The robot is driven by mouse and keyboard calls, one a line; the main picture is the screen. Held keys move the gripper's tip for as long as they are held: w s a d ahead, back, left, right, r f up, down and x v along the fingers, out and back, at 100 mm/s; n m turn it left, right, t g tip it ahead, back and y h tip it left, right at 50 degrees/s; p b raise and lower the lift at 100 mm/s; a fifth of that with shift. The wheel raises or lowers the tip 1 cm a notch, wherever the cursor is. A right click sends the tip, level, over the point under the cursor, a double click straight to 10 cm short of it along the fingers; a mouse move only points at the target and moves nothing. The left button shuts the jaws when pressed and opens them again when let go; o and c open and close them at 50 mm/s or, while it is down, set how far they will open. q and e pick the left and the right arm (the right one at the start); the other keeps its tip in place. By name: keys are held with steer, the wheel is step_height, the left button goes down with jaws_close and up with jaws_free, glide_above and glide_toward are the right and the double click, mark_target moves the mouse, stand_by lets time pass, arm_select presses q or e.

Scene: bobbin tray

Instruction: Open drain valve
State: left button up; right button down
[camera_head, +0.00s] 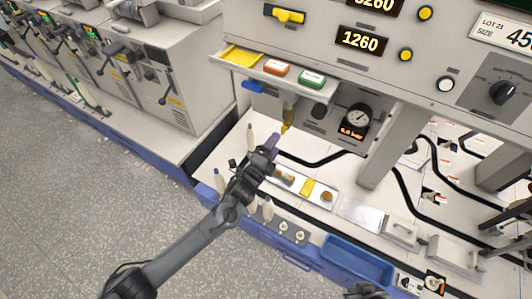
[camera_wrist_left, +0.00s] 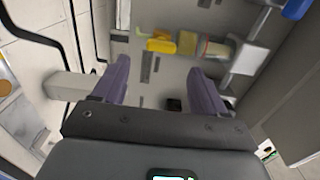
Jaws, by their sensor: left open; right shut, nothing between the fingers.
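The drain valve appears as a small yellow piece (camera_head: 286,128) at the lower end of the clear-bowled unit (camera_head: 289,108) under the machine's front shelf. In the left wrist view, its yellow handle (camera_wrist_left: 160,45) shows beyond the fingers, left of the bowl (camera_wrist_left: 214,49). My left gripper (camera_head: 273,143) is just below and left of the valve in the head view, apart from it. Its purple fingers (camera_wrist_left: 158,82) are open with nothing between them. My right gripper (camera_head: 366,291) shows only as a dark part at the bottom edge, shut; its fingertips are hard to make out.
A pressure gauge (camera_head: 357,117) hangs right of the valve. The shelf (camera_head: 240,68) above carries yellow, orange and green items. A metal tray (camera_head: 316,191) and a blue bin (camera_head: 355,262) lie to the right.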

arm_select(q)
steer(key=p+v, duration=0.1)
steer(key=v, duration=0.4)
stand_by(0.4)
